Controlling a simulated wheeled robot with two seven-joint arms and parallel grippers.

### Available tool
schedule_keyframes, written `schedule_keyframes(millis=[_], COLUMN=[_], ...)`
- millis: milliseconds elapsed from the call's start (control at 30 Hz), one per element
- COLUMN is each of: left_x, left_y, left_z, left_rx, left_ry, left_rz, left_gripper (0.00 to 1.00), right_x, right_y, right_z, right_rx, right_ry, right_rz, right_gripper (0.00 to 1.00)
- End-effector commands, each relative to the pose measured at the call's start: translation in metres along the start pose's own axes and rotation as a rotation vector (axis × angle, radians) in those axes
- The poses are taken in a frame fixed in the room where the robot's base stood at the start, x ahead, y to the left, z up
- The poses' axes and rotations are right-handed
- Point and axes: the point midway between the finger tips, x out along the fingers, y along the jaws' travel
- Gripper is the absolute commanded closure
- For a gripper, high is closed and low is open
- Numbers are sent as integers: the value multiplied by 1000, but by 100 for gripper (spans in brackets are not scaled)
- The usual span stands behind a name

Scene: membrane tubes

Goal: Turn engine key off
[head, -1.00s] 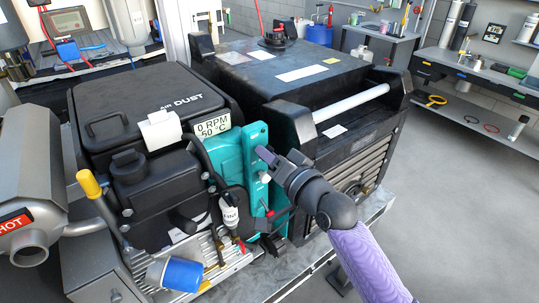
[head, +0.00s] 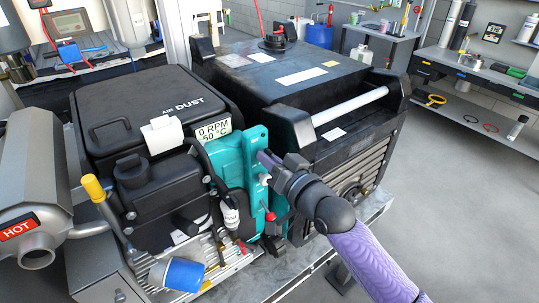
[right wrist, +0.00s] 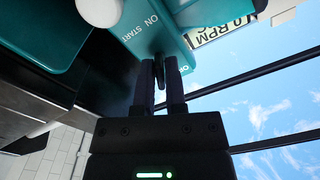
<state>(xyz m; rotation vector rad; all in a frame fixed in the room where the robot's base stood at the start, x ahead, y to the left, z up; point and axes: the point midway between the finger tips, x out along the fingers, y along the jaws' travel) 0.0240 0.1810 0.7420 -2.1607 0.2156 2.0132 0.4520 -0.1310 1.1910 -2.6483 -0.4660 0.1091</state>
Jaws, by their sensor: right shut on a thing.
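The engine key (right wrist: 160,72) is a small dark piece on the teal panel (right wrist: 172,38) in the right wrist view, beside the words "ON" and "START". My right gripper (right wrist: 160,85) has its two dark fingers on either side of the key and is shut on it. In the head view the right gripper (head: 266,160) reaches the teal panel (head: 254,172) from the right, and its fingers hide the key there. The key's exact angle is hard to tell. My left gripper is not in view.
A label (head: 213,129) reading 0 RPM and 50 °C sits above the panel. A red-tipped lever (head: 271,216) is just below my right gripper. A yellow-handled lever (head: 93,187) and a blue filter (head: 184,274) are at left. A large black unit (head: 350,165) stands close behind the arm.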

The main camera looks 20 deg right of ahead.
Motion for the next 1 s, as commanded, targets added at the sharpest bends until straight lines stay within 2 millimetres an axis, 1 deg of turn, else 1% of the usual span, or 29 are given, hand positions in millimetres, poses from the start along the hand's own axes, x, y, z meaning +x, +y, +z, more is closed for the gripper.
schedule_keyframes(millis=[33,300,500,700,1000], left_x=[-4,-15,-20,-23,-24], left_y=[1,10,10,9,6], left_z=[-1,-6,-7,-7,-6], left_rx=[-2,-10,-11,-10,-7], left_ry=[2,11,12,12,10], left_rz=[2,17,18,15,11], left_gripper=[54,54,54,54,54], right_x=[0,0,0,0,0], right_y=[-1,0,0,0,0], right_z=[-2,-2,-2,-1,0], right_rx=[-40,-253,-369,-440,-474], right_ry=[-1,0,0,1,1], right_rz=[1,0,1,0,0], right_gripper=[100,100,100,100,100])
